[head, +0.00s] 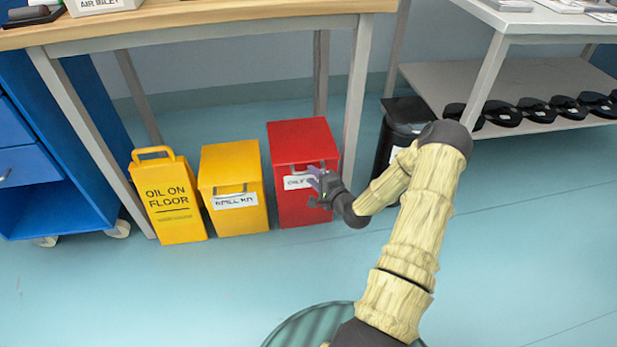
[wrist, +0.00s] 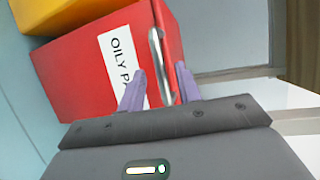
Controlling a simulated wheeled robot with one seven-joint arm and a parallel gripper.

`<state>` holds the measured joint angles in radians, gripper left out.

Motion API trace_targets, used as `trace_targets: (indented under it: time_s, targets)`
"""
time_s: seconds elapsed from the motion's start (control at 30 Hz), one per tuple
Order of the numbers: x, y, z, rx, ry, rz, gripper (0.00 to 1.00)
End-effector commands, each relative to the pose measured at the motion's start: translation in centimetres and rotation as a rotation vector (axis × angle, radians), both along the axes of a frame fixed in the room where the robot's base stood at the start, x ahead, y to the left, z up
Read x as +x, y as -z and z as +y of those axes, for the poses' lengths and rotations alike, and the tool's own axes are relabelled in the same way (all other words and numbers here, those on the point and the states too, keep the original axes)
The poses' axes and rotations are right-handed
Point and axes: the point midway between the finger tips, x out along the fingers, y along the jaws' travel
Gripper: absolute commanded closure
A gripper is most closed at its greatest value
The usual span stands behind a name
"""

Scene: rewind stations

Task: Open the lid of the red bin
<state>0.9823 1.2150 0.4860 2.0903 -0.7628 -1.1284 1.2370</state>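The red bin (head: 301,140) stands on the floor under the wooden workbench, its lid shut. It has a grey bar handle at the upper front and a white label below, partly hidden by my gripper (head: 316,180). In the wrist view the red bin (wrist: 85,75) shows tilted, with its label starting "OILY". The metal handle (wrist: 157,55) runs between the two purple fingers of my gripper (wrist: 160,70). The fingers are apart, one on each side of the handle. I cannot tell whether either finger touches it.
A yellow bin (head: 233,175) and a yellow "OIL ON FLOOR" sign (head: 170,198) stand left of the red bin. A black bin (head: 402,120) is on its right. The workbench (head: 200,12) overhangs them. The floor in front is clear.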

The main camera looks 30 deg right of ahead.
Motion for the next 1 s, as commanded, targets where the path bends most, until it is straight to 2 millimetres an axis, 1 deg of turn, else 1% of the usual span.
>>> trace_targets:
  time_s: [0.03, 0.1, 0.23, 0.33, 0.57, 0.6, 0.73, 1.0]
  targets:
    - [0.9, 0.4, 0.2, -0.003, -0.002, -0.004, 0.66]
    - [1.9, 0.6, 0.3, -0.002, -0.002, -0.003, 0.66]
    - [3.1, 0.7, 0.4, -0.001, -0.002, -0.001, 0.66]
    - [3.4, 0.6, 0.4, -0.001, -0.001, -0.001, 0.66]
    - [3.4, 0.6, 0.4, 0.0, 0.0, 0.0, 0.66]
    - [3.4, 0.6, 0.4, 0.0, 0.0, 0.0, 0.74]
    - [3.4, 0.6, 0.4, 0.0, 0.0, 0.0, 0.99]
    - [3.4, 0.5, 0.4, 0.0, 0.0, 0.001, 1.0]
